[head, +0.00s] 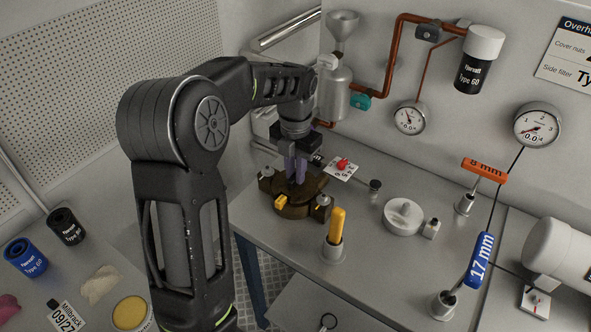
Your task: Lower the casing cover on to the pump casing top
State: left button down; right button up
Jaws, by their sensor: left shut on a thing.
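My left gripper (296,178) reaches in from the left and points down, its fingers shut on the top of the bronze-brown casing cover (312,187). The cover is right over the pump casing (290,211), a round brown body at the back left of the grey bench. Cover and casing look alike and overlap from this angle, so I cannot tell whether they touch or a small gap remains. The fingers and wrist hide the middle of the cover. A yellow block (281,202) and small grey metal pieces sit around the casing. My right gripper is not in view.
On the bench (375,262) stand a yellow-handled tool (337,226), a pale round disc (403,216), an orange 8 mm tool (484,170) and a blue 17 mm tool (480,260). Copper pipework (392,45) runs along the wall.

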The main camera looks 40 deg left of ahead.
pick_arm(q)
jog(key=shift+f, duration=0.1)
dwell(0.5)
jog(key=c, duration=1.3)
grip_release()
notch_tip(320, 180, up, 8)
jog(key=shift+f+b, duration=0.1)
jog(key=shift+b, duration=0.2)
